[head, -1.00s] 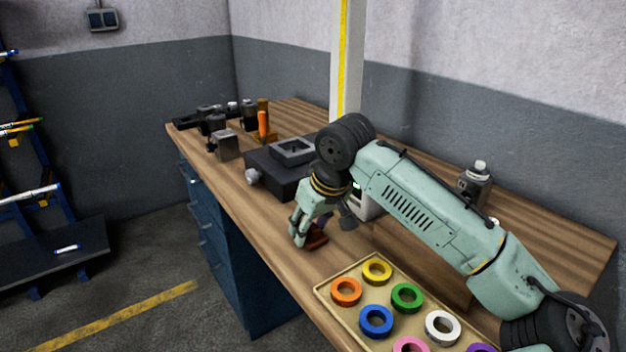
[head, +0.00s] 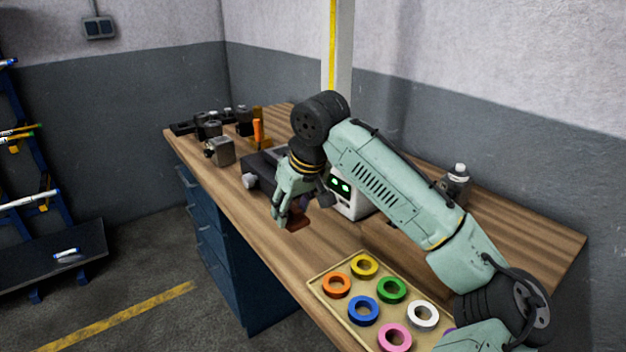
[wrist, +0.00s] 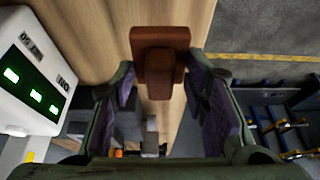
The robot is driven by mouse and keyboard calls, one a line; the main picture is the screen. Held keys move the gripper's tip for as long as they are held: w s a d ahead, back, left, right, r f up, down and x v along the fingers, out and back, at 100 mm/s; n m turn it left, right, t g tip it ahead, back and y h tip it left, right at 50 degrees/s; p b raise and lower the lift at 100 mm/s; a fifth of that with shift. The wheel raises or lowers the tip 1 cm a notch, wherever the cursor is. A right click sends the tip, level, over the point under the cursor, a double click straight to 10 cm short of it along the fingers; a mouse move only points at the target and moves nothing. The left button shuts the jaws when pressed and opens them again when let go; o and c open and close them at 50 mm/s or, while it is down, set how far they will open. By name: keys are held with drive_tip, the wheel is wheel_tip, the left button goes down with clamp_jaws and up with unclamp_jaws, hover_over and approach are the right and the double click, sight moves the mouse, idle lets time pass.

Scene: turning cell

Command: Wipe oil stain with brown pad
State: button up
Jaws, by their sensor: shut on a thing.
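The brown pad (head: 298,221) is a reddish-brown block with a raised grip, held at the end of my gripper (head: 285,220) over the wooden bench. In the wrist view the pad (wrist: 160,38) sits at the tips of my gripper (wrist: 163,78), with its grip between the fingers. The fingers are shut on it. I cannot tell whether its underside touches the bench. I make out no oil stain in either view; my arm and the pad hide part of the bench.
A white box with green displays (head: 347,200) stands close beside the gripper; it also shows in the wrist view (wrist: 35,75). A tray (head: 318,289) of coloured rings is nearer. A dark vise-like block (head: 257,165) lies beyond. The bench's front edge is close.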

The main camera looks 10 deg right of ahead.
drive_tip(key=shift+r, duration=0.9)
